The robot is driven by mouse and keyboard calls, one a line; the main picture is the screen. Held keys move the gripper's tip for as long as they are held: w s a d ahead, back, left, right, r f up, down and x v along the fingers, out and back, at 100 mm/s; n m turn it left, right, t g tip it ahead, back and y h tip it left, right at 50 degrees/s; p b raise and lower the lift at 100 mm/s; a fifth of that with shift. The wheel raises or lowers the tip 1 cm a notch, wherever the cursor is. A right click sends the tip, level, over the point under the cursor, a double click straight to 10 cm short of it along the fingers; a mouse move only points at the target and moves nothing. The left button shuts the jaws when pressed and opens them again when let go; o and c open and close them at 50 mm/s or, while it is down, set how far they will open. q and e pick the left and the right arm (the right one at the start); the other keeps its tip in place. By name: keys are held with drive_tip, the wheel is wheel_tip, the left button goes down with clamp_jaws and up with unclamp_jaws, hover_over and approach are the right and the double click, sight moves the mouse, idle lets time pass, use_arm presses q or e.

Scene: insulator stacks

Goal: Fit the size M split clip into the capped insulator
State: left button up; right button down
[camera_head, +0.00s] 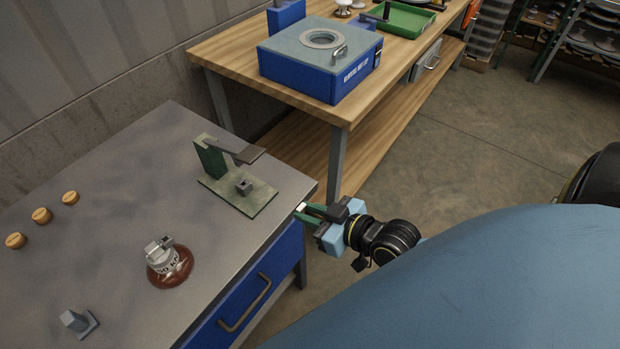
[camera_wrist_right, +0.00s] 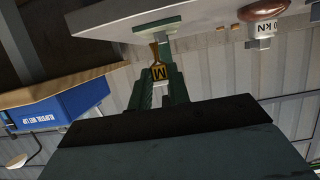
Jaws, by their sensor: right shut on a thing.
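The capped insulator (camera_head: 170,268) stands on the grey bench, a brown disc with a metal cap and socket on top. It also shows in the right wrist view (camera_wrist_right: 262,28), upside down at the upper right. My right gripper (camera_head: 308,211) is just off the bench's right edge, to the right of the insulator and apart from it. It is shut on the size M split clip (camera_wrist_right: 159,72), whose yellow face with a dark M shows between the green fingers in the right wrist view. In the head view only a small pale end of the held piece shows. My left gripper is not in view.
A green fixture (camera_head: 260,199) with an overhanging arm stands on the bench between gripper and insulator. Several round wooden pieces (camera_head: 41,215) lie at the left, and a small grey block (camera_head: 79,321) at the front. A wooden table (camera_head: 225,55) behind carries a blue box (camera_head: 318,75).

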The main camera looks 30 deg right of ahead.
drive_tip(key=shift+a, duration=0.1)
drive_tip(key=s+a+p, duration=0.2)
drive_tip(key=a+p, duration=0.1)
drive_tip(key=a, duration=0.4)
drive_tip(key=shift+s+a+p, duration=0.2)
drive_tip(key=shift+s+p, duration=0.1)
drive_tip(key=shift+s, duration=0.05)
idle(0.7)
